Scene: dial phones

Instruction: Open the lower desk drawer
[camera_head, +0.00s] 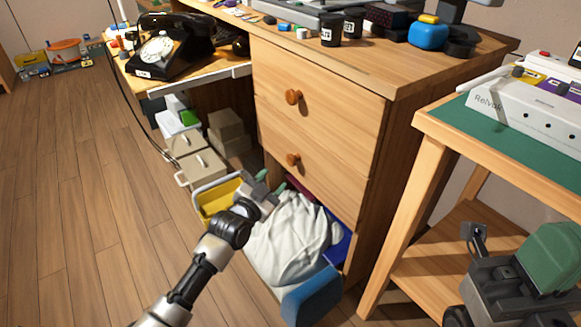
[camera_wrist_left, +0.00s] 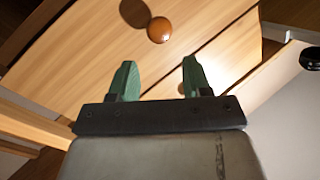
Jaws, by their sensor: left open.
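The lower drawer front (camera_head: 325,180) is pale wood and sits flush in the desk, below the upper drawer (camera_head: 335,98). Its round orange-brown knob (camera_head: 293,159) is free. My left gripper (camera_head: 274,181) is below and slightly left of that knob, with its green fingers open and empty. In the left wrist view, a knob (camera_wrist_left: 159,29) shows on the drawer wood (camera_wrist_left: 90,50), ahead of the gap between the fingers (camera_wrist_left: 158,70) and not between them. A grey and green part at the lower right may be my right gripper; its fingers are unclear.
A white cloth bundle (camera_head: 290,240) and a blue object (camera_head: 312,292) lie below the drawers, beside a yellow bin (camera_head: 215,198). A green-topped stand (camera_head: 480,132) is close on the right. The floor (camera_head: 80,190) at left is clear.

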